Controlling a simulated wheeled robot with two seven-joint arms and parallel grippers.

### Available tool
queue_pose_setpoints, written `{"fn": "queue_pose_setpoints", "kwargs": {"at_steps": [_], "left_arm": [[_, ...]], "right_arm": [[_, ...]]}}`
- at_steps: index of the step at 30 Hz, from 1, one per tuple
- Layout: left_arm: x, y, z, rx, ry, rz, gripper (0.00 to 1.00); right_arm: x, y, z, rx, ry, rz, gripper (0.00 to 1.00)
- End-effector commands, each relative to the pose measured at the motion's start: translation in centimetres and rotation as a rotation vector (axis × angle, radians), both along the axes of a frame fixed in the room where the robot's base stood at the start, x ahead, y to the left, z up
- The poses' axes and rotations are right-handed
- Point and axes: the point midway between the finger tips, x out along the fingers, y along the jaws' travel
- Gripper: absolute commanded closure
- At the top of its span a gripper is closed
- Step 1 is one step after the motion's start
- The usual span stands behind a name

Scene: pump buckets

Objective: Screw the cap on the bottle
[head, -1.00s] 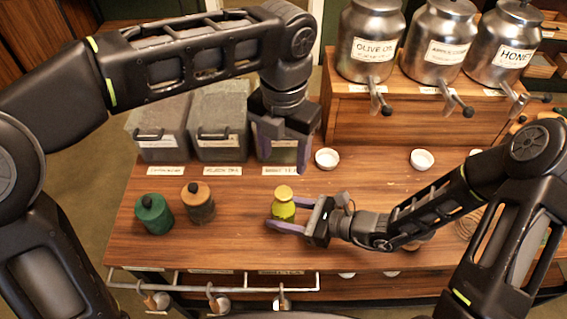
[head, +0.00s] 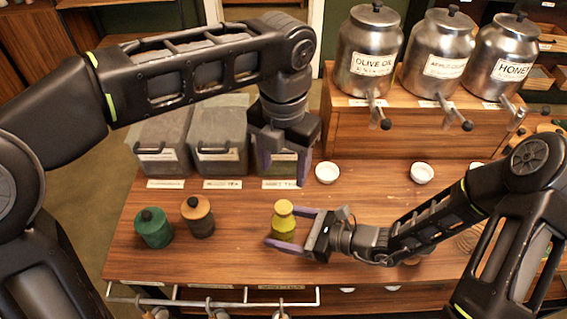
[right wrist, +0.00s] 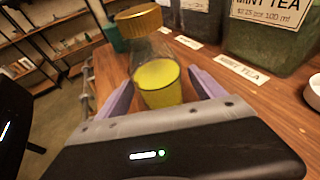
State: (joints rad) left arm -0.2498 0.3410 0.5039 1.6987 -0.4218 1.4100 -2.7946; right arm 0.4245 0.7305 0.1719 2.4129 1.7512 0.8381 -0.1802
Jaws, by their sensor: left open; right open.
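The bottle (head: 284,229) is small, with yellow-green contents, and stands upright on the wooden counter. A gold cap (head: 283,207) sits on its top; how tightly it is seated cannot be told. In the right wrist view the bottle (right wrist: 158,80) shows clear glass above the yellow contents, with the ribbed gold cap (right wrist: 139,20) on top. My right gripper (head: 285,228) is open, its purple fingers on either side of the bottle. My left gripper (head: 281,170) is open and empty, pointing down behind the bottle, in front of the grey bins.
A green jar (head: 153,229) and a brown jar (head: 198,217) stand left of the bottle. Lidded bins (head: 219,140) line the back left. White bowls (head: 327,172) sit behind. Metal dispensers (head: 368,55) stand on a raised wooden shelf. A rail (head: 215,303) runs along the front.

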Motion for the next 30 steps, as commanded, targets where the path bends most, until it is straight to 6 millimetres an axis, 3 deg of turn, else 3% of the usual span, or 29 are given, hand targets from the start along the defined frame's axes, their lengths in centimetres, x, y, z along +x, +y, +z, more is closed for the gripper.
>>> {"fn": "queue_pose_setpoints", "kwargs": {"at_steps": [16,30], "left_arm": [[0.0,0.0,-0.5,0.0,0.0,0.0,0.41],[0.0,0.0,-0.6,0.0,0.0,0.0,0.41]], "right_arm": [[-2.4,-6.2,2.0,-0.002,-0.002,-0.004,0.22],[-2.8,-6.8,2.3,0.0,0.001,0.0,0.22]]}}
